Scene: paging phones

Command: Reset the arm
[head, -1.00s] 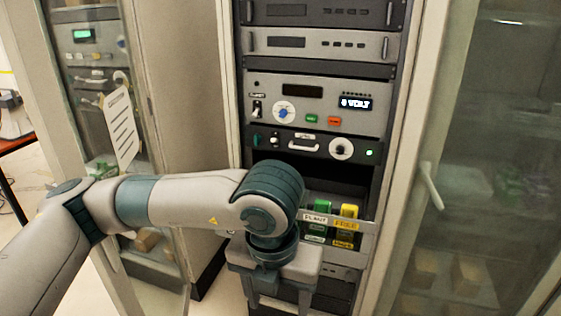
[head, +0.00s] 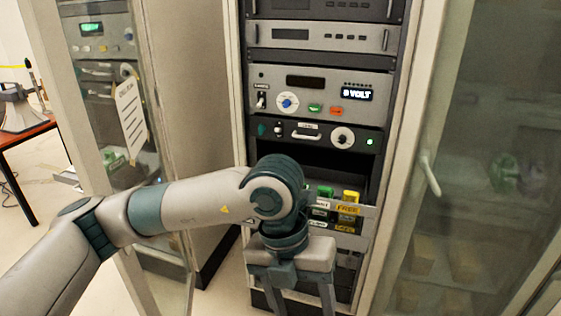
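My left arm (head: 200,203) comes in from the left, in front of the equipment rack. Its gripper (head: 301,300) hangs pointing down before the lower rack. Two fingers stand apart with nothing seen between them, and their tips run to the bottom edge of the picture. The wrist hides part of the rack shelf, where a green handset (head: 325,191) and a yellow handset (head: 350,196) sit behind a labelled front (head: 368,224). My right gripper is not in view.
The rack holds a control panel (head: 372,82) with a lit display, and a unit with a dial (head: 342,138) below it. An open glass door (head: 440,150) stands at right, another cabinet (head: 95,50) at left. A table (head: 25,135) carries a grey device (head: 20,112).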

